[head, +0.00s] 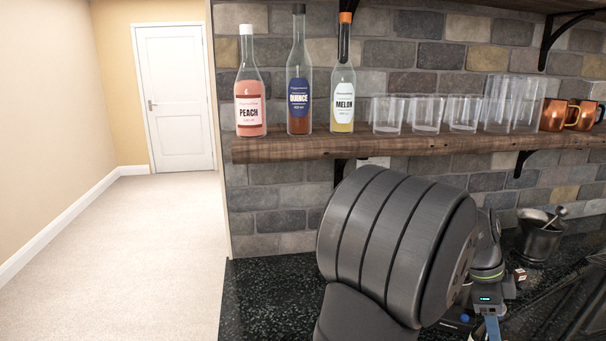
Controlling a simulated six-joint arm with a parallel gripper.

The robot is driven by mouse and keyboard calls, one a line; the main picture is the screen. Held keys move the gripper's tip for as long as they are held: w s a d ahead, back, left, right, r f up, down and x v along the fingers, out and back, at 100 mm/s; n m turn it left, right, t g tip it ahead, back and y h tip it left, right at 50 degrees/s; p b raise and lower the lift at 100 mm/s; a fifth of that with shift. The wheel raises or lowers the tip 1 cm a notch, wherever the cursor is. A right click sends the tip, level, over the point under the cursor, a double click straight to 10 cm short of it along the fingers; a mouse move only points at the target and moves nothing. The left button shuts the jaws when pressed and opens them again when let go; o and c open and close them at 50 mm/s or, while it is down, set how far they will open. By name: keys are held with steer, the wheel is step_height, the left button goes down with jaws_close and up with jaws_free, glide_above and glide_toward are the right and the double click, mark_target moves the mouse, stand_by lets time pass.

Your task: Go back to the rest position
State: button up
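My arm (400,245) fills the lower middle of the head view, with a large dark grey joint close to the camera. My gripper (487,302) is low at the right, behind that joint and over the dark counter. A green ring and a small lit display show on its wrist. Its fingers are mostly hidden or cut off by the bottom edge, so I cannot tell whether it is open or holds anything.
A wooden shelf (410,146) carries a peach bottle (250,90), quince bottle (299,85), melon bottle (343,95), several clear glasses (426,113) and copper mugs (555,114). A metal mortar (538,240) stands on the speckled counter (265,295) at right. The counter's left part is clear.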

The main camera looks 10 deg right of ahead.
steer(key=shift+r, duration=1.95)
